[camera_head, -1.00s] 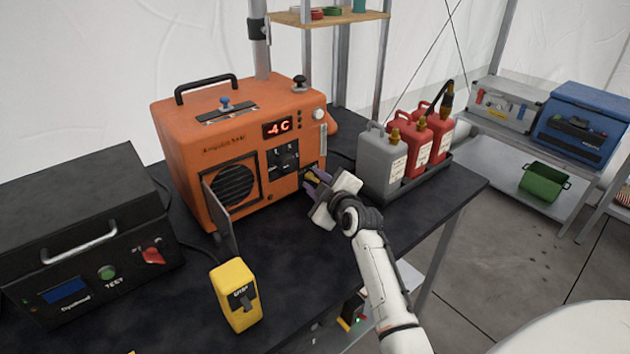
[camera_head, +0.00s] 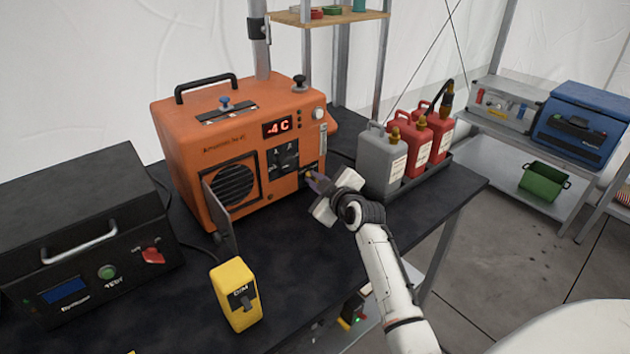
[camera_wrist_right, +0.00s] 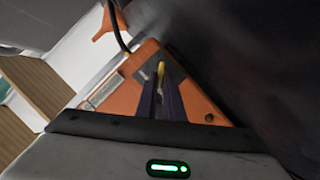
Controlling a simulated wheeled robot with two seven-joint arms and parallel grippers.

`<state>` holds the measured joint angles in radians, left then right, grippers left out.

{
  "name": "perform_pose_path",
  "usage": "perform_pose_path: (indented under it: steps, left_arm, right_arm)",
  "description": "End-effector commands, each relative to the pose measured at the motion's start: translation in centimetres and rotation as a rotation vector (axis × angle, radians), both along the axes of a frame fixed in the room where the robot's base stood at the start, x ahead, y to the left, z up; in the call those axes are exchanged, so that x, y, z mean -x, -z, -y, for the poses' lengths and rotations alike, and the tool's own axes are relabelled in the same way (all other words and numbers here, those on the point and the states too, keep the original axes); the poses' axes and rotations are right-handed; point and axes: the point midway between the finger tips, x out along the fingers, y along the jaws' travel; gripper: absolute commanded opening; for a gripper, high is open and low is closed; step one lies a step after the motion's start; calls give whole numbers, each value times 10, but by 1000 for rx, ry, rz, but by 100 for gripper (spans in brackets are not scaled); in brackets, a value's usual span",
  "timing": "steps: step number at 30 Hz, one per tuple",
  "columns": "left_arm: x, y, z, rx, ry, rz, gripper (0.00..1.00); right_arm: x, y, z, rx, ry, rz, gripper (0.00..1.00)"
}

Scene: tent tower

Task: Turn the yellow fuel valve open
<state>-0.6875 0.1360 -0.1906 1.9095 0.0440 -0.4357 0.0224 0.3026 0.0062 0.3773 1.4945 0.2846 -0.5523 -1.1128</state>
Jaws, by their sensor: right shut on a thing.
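The orange heater unit (camera_head: 215,140) stands on the black table, its display reading -4 C. The yellow fuel valve (camera_head: 309,175) is at the lower right of its front face, small and partly hidden by my gripper. My right gripper (camera_head: 318,182) is at the valve with its fingers shut on it. In the right wrist view, the yellow valve (camera_wrist_right: 161,70) shows between the tips of the two dark purple fingers (camera_wrist_right: 161,90), in front of the orange body. How far the valve is turned cannot be told. My left gripper is not in view.
A grey can (camera_head: 382,158) and red cans (camera_head: 415,145) stand in a tray close right of my right gripper. A yellow box (camera_head: 235,295) and a black tester (camera_head: 85,235) stand at the left.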

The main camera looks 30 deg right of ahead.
Motion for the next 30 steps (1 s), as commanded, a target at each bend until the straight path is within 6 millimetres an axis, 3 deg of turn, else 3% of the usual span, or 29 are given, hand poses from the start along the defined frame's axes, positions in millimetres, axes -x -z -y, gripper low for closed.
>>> perform_pose_path:
  steps: [17, 30]
  left_arm:
    - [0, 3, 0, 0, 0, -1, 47]
    - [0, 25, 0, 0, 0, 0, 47]
  right_arm:
    - [0, -3, 9, -515, 0, -43, 0]
    - [-1, 1, 16, -934, 1, -75, 0]
